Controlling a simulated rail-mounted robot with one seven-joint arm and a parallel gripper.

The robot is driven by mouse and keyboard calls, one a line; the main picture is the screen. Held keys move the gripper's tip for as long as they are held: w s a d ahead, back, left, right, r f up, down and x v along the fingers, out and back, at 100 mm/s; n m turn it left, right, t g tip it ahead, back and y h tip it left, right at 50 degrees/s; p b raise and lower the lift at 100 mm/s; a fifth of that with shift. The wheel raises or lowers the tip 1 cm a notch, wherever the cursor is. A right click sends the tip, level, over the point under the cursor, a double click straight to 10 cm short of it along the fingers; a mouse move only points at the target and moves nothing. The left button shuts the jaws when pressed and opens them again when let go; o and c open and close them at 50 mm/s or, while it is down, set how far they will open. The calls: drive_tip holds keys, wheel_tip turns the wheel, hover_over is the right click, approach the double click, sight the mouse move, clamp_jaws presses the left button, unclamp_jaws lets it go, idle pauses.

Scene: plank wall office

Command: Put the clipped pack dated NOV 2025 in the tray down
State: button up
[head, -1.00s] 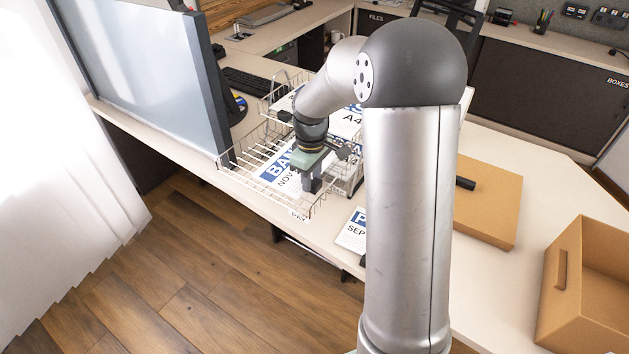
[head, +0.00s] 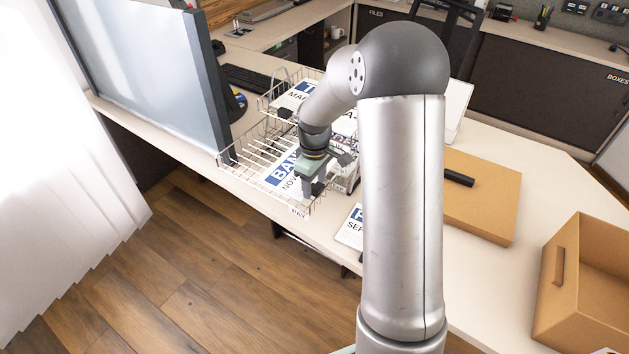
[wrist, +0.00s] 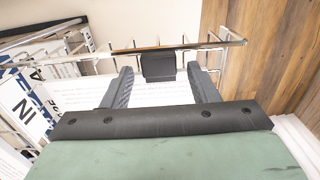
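The clipped pack (head: 280,178), with a blue band reading "BAN" and "NOV" below it, lies in the front wire tray (head: 233,170). The rest of its lettering is hidden by my gripper or too small to read. My gripper (head: 310,187) is at the pack's near right end, low over the tray. In the wrist view the fingers of my gripper (wrist: 159,78) stand apart, one either side of a black clip (wrist: 157,67), with a gap on each side. The pack's white page (wrist: 160,93) shows between and beside the fingers. The tray's wire rim (wrist: 120,50) passes just beyond the clip.
A "PAY" tag (head: 299,212) hangs on the tray front. Another wire tray behind holds a pack marked "MA" (head: 292,95). A pack marked "SEP" (head: 349,232) lies on the desk.

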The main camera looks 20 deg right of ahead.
wheel_tip(320, 180, up, 12)
drive_tip(key=s+a+m, duration=0.3)
drive_tip(key=s, duration=1)
drive_tip(key=s+a+m, duration=0.4)
drive_tip(key=s, duration=1)
drive_tip(key=shift+f, duration=0.4)
drive_tip(key=shift+c, duration=0.3)
